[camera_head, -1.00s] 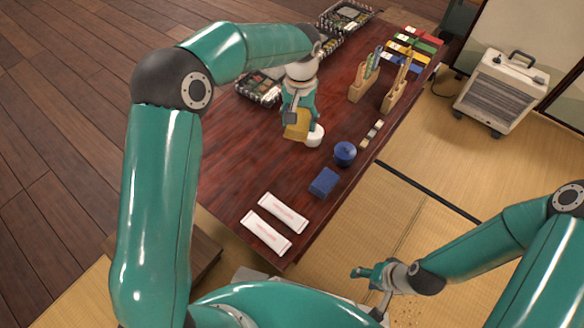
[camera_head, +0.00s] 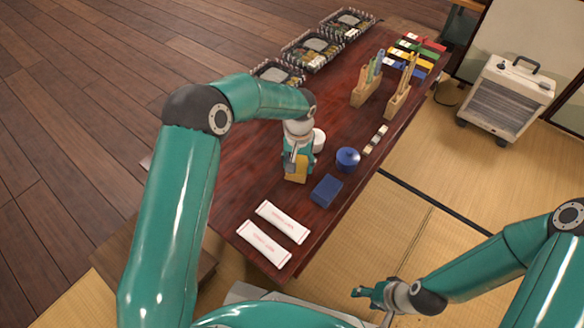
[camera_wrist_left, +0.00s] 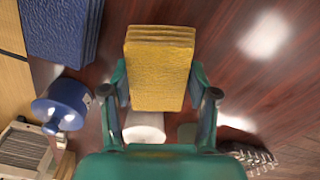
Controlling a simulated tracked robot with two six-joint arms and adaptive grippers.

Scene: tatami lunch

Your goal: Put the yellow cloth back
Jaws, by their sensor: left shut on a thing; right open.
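The yellow cloth (camera_head: 296,168) is a folded, layered block. My left gripper (camera_head: 291,160) is shut on it; in the left wrist view the cloth (camera_wrist_left: 160,68) sits between the two fingers. The cloth is over the red-brown table (camera_head: 235,175); I cannot tell whether it touches the top. A folded blue cloth (camera_head: 326,191) lies on the table to its right, and it also shows in the left wrist view (camera_wrist_left: 60,28). My right gripper (camera_head: 370,293) is open and empty, low at the front right, off the table.
A blue lidded pot (camera_head: 347,159) and a white cup (camera_head: 318,141) stand close behind the cloths. Two white packets (camera_head: 264,243) lie at the near end. Wooden racks (camera_head: 366,86) and bento boxes (camera_head: 312,52) are further back.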

